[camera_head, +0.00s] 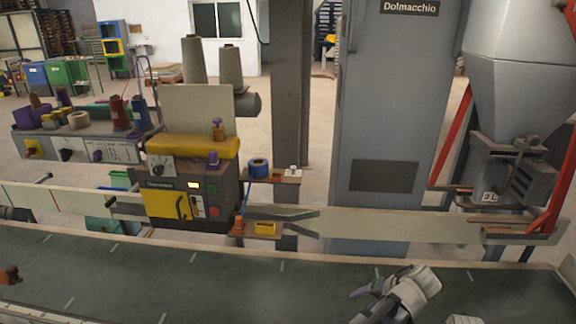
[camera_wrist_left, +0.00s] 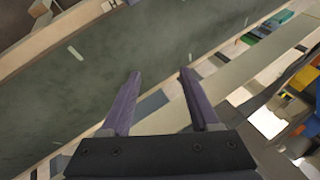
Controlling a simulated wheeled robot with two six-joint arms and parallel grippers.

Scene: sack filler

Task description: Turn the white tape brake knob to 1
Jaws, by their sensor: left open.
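A small white knob (camera_head: 292,170) sits on a brown bracket to the right of the blue tape roll (camera_head: 258,168), beside the sewing machine (camera_head: 188,185). It looks like the tape brake knob; its setting and numbers are too small to read. My left gripper (camera_head: 364,284) is over the dark green belt, in front of and to the right of the knob, well apart from it. Its purple fingers are spread and empty in the left wrist view (camera_wrist_left: 158,80). The knob cannot be made out in the wrist view.
The long green belt (camera_head: 230,275) runs across the front, with a pale rail (camera_head: 380,222) behind it. A grey column (camera_head: 290,85) stands behind the bracket. A yellow box (camera_head: 265,228) and an orange part (camera_head: 238,226) sit below the tape roll. A shelf with spools (camera_head: 85,145) is at left.

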